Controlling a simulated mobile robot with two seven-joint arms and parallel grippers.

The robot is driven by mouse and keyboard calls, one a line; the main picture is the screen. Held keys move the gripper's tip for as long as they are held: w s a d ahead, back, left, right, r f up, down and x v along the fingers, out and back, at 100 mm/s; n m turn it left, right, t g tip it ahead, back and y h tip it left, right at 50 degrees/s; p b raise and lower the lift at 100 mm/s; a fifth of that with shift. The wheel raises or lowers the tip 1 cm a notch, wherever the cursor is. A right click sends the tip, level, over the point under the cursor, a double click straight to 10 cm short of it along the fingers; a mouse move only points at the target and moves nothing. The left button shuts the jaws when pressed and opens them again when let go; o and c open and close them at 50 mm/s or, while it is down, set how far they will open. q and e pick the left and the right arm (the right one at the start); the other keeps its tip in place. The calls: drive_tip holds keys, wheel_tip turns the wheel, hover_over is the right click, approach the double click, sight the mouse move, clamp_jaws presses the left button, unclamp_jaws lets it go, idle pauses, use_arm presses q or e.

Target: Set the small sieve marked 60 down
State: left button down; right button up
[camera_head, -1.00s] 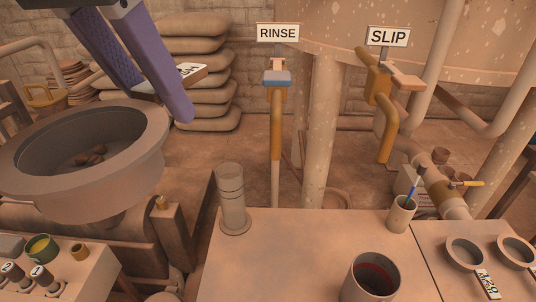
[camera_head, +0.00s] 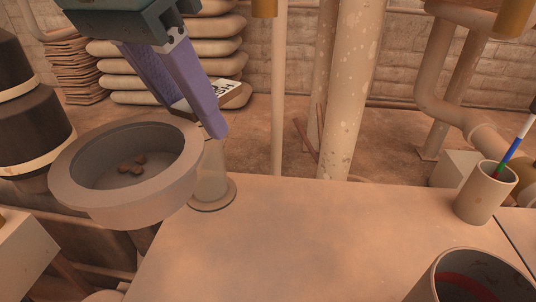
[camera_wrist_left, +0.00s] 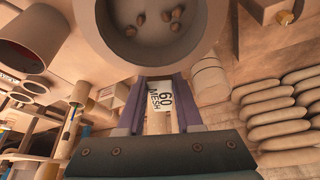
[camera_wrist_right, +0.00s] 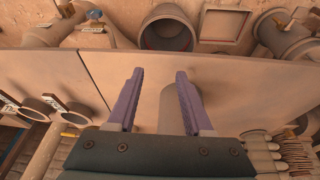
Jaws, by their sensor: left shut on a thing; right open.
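The small sieve (camera_head: 70,188) is a grey-brown round pan with several brown lumps in it. My left gripper (camera_head: 200,115) is shut on its handle, which carries a tag (camera_wrist_left: 162,101) reading 60 MESH. The sieve is held up at the left end of the table (camera_head: 300,235), roughly level, and hides part of a clear cylinder (camera_head: 213,183). The sieve also shows in the left wrist view (camera_wrist_left: 192,45). My right gripper (camera_wrist_right: 160,78) is open and empty in the right wrist view, above the table side; it is outside the head view.
The middle of the table is bare. Pipes and stacked sacks (camera_head: 222,48) stand behind.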

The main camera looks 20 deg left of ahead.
use_arm(q)
drive_tip(key=b, duration=0.8)
hover_over(225, 253)
drive_tip(key=s, duration=0.2)
drive_tip(key=f, duration=1.4)
drive_tip(key=shift+w+a+f, duration=0.1)
drive_tip(key=shift+w, duration=0.1)
wheel_tip(225, 253, down, 5)
drive_tip(key=b, duration=0.3)
drive_tip(key=shift+f, duration=0.2)
drive_tip(key=shift+r, duration=0.15)
drive_tip(key=c, duration=0.6)
unclamp_jaws()
drive_tip(key=shift+p+v, duration=3.8)
drive_tip(key=shift+v, duration=2.2)
